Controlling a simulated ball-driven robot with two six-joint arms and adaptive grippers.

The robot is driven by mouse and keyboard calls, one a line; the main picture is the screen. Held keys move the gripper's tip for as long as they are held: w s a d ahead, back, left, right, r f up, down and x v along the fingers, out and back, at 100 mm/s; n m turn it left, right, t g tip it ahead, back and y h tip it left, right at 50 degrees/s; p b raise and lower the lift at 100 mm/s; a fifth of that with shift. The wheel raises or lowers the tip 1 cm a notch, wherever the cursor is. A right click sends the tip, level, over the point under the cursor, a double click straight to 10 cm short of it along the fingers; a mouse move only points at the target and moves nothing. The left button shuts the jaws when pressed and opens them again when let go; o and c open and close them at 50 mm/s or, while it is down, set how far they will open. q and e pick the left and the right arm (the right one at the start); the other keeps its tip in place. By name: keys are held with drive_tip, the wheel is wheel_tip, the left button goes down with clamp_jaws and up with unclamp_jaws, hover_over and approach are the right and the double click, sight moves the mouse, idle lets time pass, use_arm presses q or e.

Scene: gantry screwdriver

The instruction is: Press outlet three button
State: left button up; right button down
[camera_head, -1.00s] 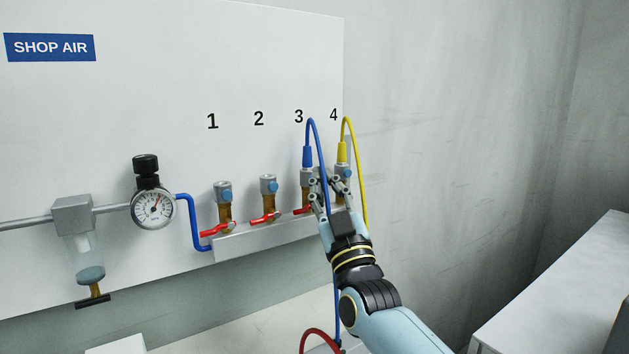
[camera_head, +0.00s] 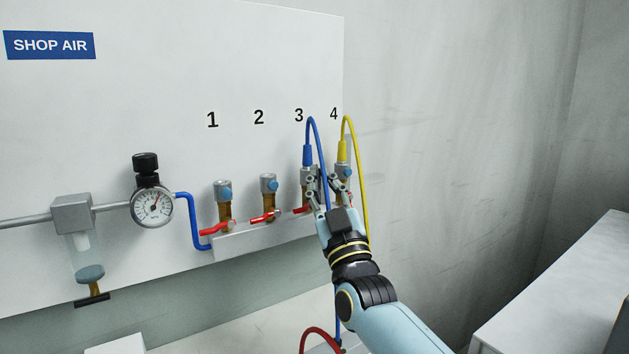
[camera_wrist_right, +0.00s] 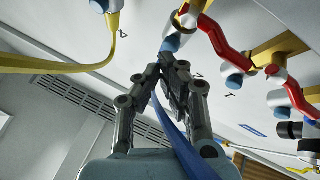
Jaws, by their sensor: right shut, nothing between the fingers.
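Outlet three (camera_head: 306,174) is under the number 3 on the panel, with a blue hose (camera_head: 308,154) plugged into its top. My right gripper (camera_head: 317,183) is in front of it and covers its button in the head view. In the right wrist view, outlet three's blue button (camera_wrist_right: 170,44) shows just beyond the closed fingertips (camera_wrist_right: 172,62) of my right gripper. They are very close; I cannot tell whether they touch. The gripper is shut and empty. The blue hose (camera_wrist_right: 172,130) also runs right behind the fingers. My left gripper is not in view.
Outlet four (camera_head: 343,172) with a yellow hose (camera_head: 361,190) is close on the right. Outlet two (camera_head: 269,187) and outlet one (camera_head: 223,196), with red levers, are to the left. A pressure gauge (camera_head: 153,207) is further left. A white surface (camera_head: 560,290) is at the right.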

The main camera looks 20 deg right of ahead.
drive_tip(key=shift+w+a, duration=0.1)
drive_tip(key=shift+w, duration=0.35)
idle(0.6)
drive_tip(key=shift+s, duration=0.1)
drive_tip(key=shift+s+p, duration=0.35)
drive_tip(key=shift+s, duration=0.45)
drive_tip(key=s+p, duration=0.1)
drive_tip(key=s, duration=0.1)
drive_tip(key=s+d+p, duration=0.1)
drive_tip(key=s+p, duration=0.1)
drive_tip(key=s, duration=0.1)
idle(0.4)
